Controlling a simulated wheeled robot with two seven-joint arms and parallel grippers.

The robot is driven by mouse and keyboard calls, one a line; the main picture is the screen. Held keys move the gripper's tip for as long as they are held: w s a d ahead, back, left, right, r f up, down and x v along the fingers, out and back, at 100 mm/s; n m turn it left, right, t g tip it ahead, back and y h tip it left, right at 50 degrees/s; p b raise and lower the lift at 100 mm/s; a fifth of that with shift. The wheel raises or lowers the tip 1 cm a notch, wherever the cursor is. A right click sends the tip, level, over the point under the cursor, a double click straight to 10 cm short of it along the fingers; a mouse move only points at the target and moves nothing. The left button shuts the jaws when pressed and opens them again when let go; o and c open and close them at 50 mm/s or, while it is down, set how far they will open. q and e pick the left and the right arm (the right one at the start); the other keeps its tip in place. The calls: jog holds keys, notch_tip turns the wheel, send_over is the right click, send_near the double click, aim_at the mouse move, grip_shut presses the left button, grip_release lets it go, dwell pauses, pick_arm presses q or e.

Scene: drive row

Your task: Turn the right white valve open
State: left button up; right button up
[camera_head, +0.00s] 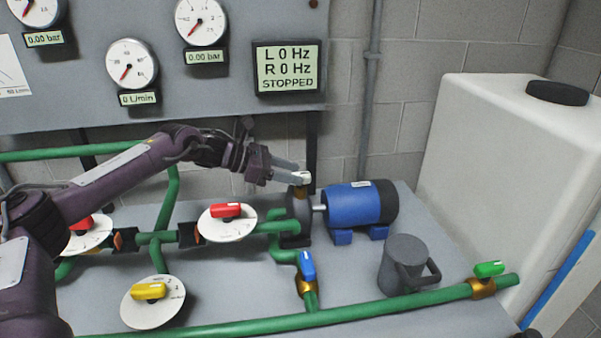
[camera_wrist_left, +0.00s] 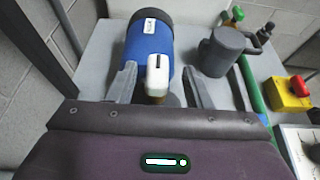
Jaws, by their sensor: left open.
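A white valve handle (camera_head: 302,178) on a brass body sits at the pump, left of the blue motor. It is the only white valve handle I see. My left gripper (camera_head: 287,171) reaches it from the left and is open. In the left wrist view the white handle (camera_wrist_left: 158,76) stands between the two spread fingers of the left gripper (camera_wrist_left: 159,68), with gaps visible on both sides. The fingers partly cover the handle in the head view. My right gripper is in neither view.
The blue motor (camera_head: 354,204) and a grey jug (camera_head: 404,263) stand on the bench to the right. Blue (camera_head: 308,266), green (camera_head: 489,269), red (camera_head: 226,210) and yellow (camera_head: 149,291) valves sit along green pipes. A display (camera_head: 287,67) reads L 0 Hz, R 0 Hz, STOPPED.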

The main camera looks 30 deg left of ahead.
aim_at(300, 174)
pick_arm(q)
jog(key=shift+x, duration=1.55)
jog(key=shift+w+a+f, duration=0.1)
jog(key=c, duration=1)
